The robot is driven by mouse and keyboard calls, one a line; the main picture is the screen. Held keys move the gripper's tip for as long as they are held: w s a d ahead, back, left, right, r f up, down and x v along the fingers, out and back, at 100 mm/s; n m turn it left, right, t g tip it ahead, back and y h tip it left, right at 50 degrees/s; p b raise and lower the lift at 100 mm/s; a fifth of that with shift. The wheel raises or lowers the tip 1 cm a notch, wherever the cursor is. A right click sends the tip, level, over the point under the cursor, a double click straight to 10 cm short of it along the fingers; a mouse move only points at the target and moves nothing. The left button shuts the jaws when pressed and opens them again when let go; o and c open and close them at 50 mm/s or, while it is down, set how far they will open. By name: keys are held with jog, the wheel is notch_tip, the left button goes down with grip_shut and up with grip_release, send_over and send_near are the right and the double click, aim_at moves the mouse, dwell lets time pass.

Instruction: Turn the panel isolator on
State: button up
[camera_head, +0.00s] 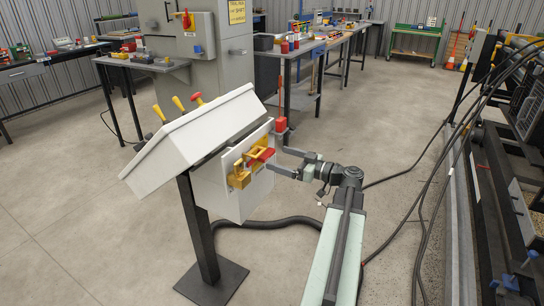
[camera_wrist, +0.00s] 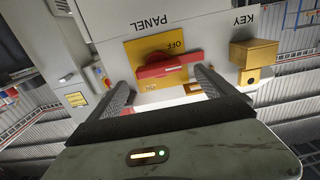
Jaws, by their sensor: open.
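The panel isolator is a red handle (camera_wrist: 168,66) on a yellow plate (camera_wrist: 136,50). In the wrist view it appears upside down, under the word PANEL, with OFF above the handle and a partly hidden ON below. The handle lies nearly crosswise in that view, slightly tilted. In the head view the red handle (camera_head: 264,155) is on the side face of the white console. My gripper (camera_head: 277,160) is open in front of it. In the wrist view my gripper (camera_wrist: 160,78) has one finger near each end of the handle; I cannot tell whether they touch.
A yellow key box (camera_wrist: 253,54) marked KEY sits beside the isolator. The sloped white console (camera_head: 190,135) stands on a dark post with several levers on top. A grey cabinet (camera_head: 225,70) and workbenches stand behind. Black cables (camera_head: 425,180) hang at right. Open floor lies at left.

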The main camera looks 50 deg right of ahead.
aim_at(271, 155)
jog(key=x, duration=0.4)
jog(key=shift+w, duration=0.2)
jog(key=shift+s, duration=0.1)
jog(key=c, duration=1.4)
